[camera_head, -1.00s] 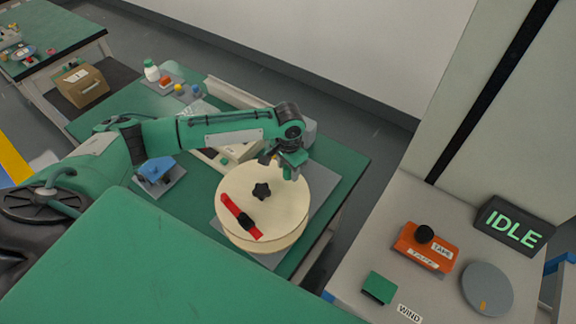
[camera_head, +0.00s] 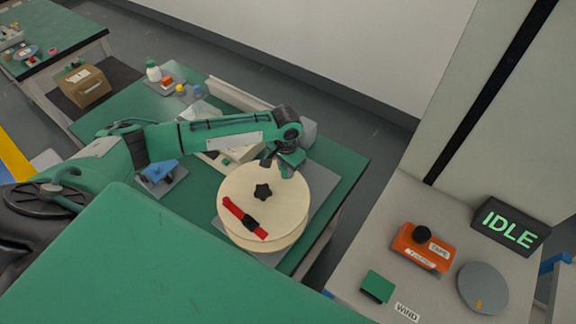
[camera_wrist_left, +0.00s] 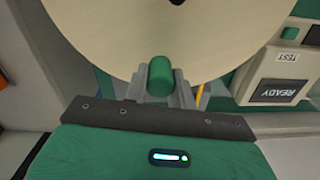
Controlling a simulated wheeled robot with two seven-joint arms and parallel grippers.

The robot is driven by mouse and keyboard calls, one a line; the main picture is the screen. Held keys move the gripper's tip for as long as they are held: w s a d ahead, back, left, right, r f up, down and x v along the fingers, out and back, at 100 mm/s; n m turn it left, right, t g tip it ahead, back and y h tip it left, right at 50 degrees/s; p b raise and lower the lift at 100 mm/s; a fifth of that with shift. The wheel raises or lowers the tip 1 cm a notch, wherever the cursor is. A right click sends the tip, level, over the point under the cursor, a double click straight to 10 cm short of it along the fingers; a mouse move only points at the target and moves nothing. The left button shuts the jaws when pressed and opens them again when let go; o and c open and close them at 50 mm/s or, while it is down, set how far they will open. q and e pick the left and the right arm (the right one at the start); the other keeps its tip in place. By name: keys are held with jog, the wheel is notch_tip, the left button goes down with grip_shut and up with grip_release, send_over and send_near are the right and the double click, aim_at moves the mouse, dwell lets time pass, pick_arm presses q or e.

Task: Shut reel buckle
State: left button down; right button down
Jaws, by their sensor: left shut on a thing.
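The cream reel (camera_head: 290,195) lies flat on a grey plate on the green bench, with a black star knob (camera_head: 263,191) at its centre. A red strap (camera_head: 236,211) with a black buckle (camera_head: 250,223) lies across its near left part. My left gripper (camera_head: 283,166) is at the reel's far rim, across the knob from the buckle. In the left wrist view its fingers (camera_wrist_left: 158,88) are shut on a green cylinder (camera_wrist_left: 160,74) beside the reel's rim (camera_wrist_left: 190,45). The strap and buckle are outside that view. My right gripper is not in view.
A blue clamp-like part (camera_head: 157,170) stands left of the reel. At the right, a grey table holds an orange tape unit (camera_head: 422,246), a green WIND button (camera_head: 377,286), a grey disc (camera_head: 483,288) and an IDLE display (camera_head: 511,227). A READY box (camera_wrist_left: 279,92) shows in the wrist view.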

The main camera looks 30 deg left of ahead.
pick_arm(q)
jog(key=shift+w+a+r+n+p, duration=0.1)
jog(key=shift+a+r+n+p, duration=0.05)
jog(key=shift+a+n+p, duration=0.35)
jog(key=shift+w, duration=0.1)
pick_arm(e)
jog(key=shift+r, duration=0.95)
pick_arm(q)
jog(key=c, duration=1.1)
grip_release()
jog(key=shift+c, duration=0.2)
notch_tip(320, 180, up, 14)
jog(key=b, duration=0.3)
jog(key=shift+f, duration=0.2)
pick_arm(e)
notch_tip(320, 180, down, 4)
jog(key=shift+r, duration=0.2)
